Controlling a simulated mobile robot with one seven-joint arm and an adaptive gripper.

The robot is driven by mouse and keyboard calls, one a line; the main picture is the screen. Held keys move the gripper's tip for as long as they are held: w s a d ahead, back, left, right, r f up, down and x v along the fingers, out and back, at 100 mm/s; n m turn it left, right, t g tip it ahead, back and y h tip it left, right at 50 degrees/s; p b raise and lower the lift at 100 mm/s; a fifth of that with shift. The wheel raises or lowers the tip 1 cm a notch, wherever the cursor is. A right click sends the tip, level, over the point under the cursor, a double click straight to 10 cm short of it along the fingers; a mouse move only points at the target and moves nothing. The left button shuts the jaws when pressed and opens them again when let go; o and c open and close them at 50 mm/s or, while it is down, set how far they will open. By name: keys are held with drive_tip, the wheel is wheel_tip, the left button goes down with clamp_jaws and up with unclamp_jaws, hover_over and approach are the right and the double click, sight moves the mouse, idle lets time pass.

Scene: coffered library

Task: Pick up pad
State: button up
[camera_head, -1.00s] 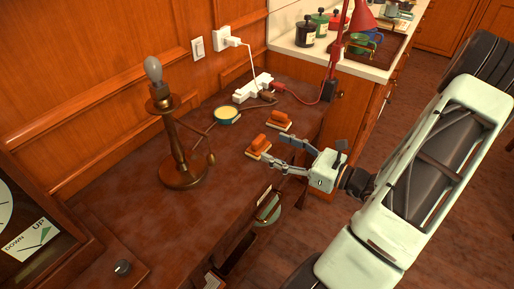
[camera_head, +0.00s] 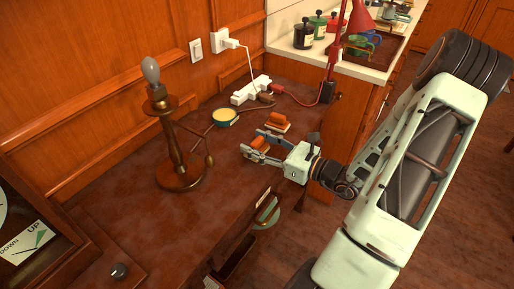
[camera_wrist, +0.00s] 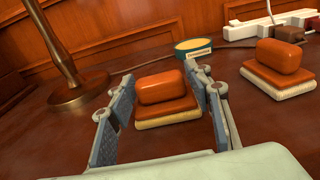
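A pad with an orange-brown block-shaped grip on a pale-edged base lies on the dark wooden desk; in the wrist view this pad (camera_wrist: 167,98) sits between my fingers. In the head view the same pad (camera_head: 259,143) is partly hidden by my gripper (camera_head: 262,148). My gripper (camera_wrist: 160,115) is open, with one finger on each side of the pad and a visible gap at least on the left. A second, similar pad (camera_head: 277,122) lies just behind; it shows at the right in the wrist view (camera_wrist: 282,70).
A round yellow-topped tin (camera_head: 225,117) and a white power strip (camera_head: 251,91) with cables lie behind the pads. A brass lamp (camera_head: 177,150) with a bare bulb stands to the left. The desk (camera_head: 150,220) front is clear. A red lamp (camera_head: 331,75) stands behind right.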

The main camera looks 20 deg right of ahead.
drive_tip(key=c, duration=0.9)
drive_tip(key=shift+r, duration=0.15)
